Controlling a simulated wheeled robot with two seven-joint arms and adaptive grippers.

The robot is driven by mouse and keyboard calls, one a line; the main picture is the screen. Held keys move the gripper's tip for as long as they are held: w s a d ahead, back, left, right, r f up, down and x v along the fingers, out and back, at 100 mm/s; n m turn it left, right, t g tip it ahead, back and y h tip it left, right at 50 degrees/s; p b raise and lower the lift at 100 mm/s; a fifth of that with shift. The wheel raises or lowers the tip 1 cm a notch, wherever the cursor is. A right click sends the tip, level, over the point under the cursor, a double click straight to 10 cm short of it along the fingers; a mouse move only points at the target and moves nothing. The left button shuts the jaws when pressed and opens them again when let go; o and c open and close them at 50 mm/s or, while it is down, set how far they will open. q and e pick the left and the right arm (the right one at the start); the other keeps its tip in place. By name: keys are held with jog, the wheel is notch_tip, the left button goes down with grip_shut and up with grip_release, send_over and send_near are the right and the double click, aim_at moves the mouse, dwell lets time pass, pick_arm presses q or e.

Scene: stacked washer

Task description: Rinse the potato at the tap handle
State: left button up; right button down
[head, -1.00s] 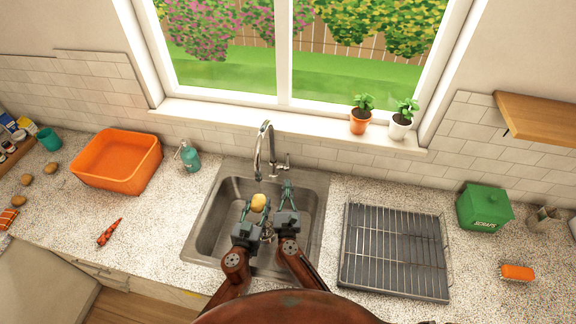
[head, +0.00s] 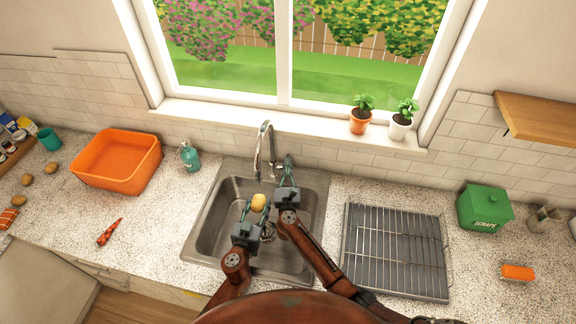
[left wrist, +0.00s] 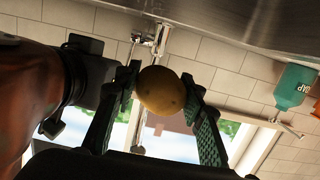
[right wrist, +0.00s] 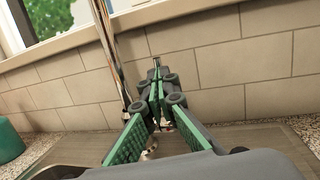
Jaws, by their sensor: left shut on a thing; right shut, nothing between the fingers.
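The yellow-brown potato (head: 258,202) is held between the fingers of my left gripper (head: 254,208) over the sink (head: 205,222). In the left wrist view the potato (left wrist: 160,91) sits between the two green-padded fingers, apart from the tap behind it. The chrome tap (head: 262,150) rises at the sink's back edge. My right gripper (head: 288,173) is shut and empty beside the tap, where it covers the handle in the head view. In the right wrist view the tap's pipe (right wrist: 119,70) stands just left of the fingers. No water stream is visible.
An orange tub (head: 118,160) and a soap bottle (head: 189,157) stand left of the sink. A drying rack (head: 395,250) and a green scraps bin (head: 484,208) stand to the right. The wall is close behind the tap.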

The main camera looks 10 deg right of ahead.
pick_arm(q)
jog(key=shift+s+r, duration=0.1)
jog(key=shift+s, duration=0.05)
pick_arm(e)
jog(key=shift+w+d+r, duration=0.2)
jog(key=shift+w+r, duration=0.15)
jog(key=shift+w, duration=0.1)
jog(key=shift+w+d+r, duration=0.15)
jog(key=shift+w+r, duration=0.15)
jog(key=shift+w, duration=0.15)
jog(key=shift+r, duration=0.1)
pick_arm(q)
jog(key=shift+w, duration=0.2)
pick_arm(e)
jog(key=f+v, duration=0.1)
jog(key=v, duration=1.1)
jog(key=shift+s, duration=0.2)
pick_arm(q)
jog(key=shift+s, duration=0.1)
pick_arm(e)
jog(key=shift+a, duration=0.15)
pick_arm(q)
jog(key=a+f+v, duration=0.1)
jog(key=v, duration=0.6)
jog(key=shift+s, duration=0.2)
pick_arm(e)
jog(key=shift+f, duration=0.1)
pick_arm(q)
jog(key=shift+a+f, duration=0.1)
jog(key=shift+a, duration=0.05)
